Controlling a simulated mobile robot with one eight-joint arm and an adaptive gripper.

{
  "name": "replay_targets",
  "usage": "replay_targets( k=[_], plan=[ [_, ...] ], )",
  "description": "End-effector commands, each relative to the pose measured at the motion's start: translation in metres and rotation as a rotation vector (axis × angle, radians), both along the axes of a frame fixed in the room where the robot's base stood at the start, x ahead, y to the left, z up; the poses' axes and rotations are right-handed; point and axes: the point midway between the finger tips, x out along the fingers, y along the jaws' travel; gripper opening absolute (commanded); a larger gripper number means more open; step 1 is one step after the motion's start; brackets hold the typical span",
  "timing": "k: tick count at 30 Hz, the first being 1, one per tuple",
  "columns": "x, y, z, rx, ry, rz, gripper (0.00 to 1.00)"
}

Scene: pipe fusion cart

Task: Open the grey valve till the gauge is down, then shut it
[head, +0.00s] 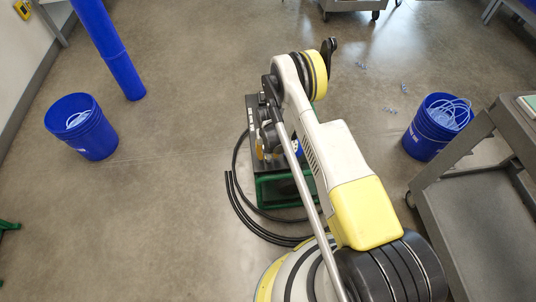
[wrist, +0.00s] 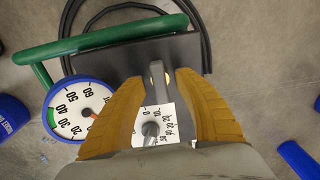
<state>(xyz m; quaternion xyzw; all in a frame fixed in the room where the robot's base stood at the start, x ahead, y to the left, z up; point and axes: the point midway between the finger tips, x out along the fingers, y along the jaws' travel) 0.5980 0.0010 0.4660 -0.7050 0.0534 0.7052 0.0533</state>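In the wrist view my gripper (wrist: 161,78) points at the dark unit, its two yellow fingers spread apart with a gap on both sides of what lies between them. A pale piece with a grey bar (wrist: 157,75) lies between the fingertips. The blue-rimmed gauge (wrist: 72,106) is left of the left finger, which covers part of it; its orange pointer's reading is unclear. In the head view the gauge (head: 297,147) is partly hidden behind my arm.
The unit has a green frame (head: 275,192), with a green bar (wrist: 105,38) in the wrist view. Black hoses (head: 240,210) lie on the floor beside it. Blue buckets stand left (head: 86,135) and right (head: 432,135). A grey cart (head: 470,190) is at right.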

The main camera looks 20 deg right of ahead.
Motion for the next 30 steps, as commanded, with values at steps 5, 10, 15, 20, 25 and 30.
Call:
replay_targets(
  k=[5,10,15,20,25,30],
  plan=[
    [0.0,0.0,0.008,0.0,0.0,0.0,0.38],
    [0.0,0.0,0.04,0.0,0.0,0.0,0.38],
    [0.0,0.0,0.079,0.0,0.0,0.0,0.38],
    [0.0,0.0,0.106,0.0,0.0,0.0,0.38],
    [0.0,0.0,0.119,0.0,0.0,0.0,0.38],
    [0.0,0.0,0.121,0.0,0.0,0.0,0.38]
  ],
)
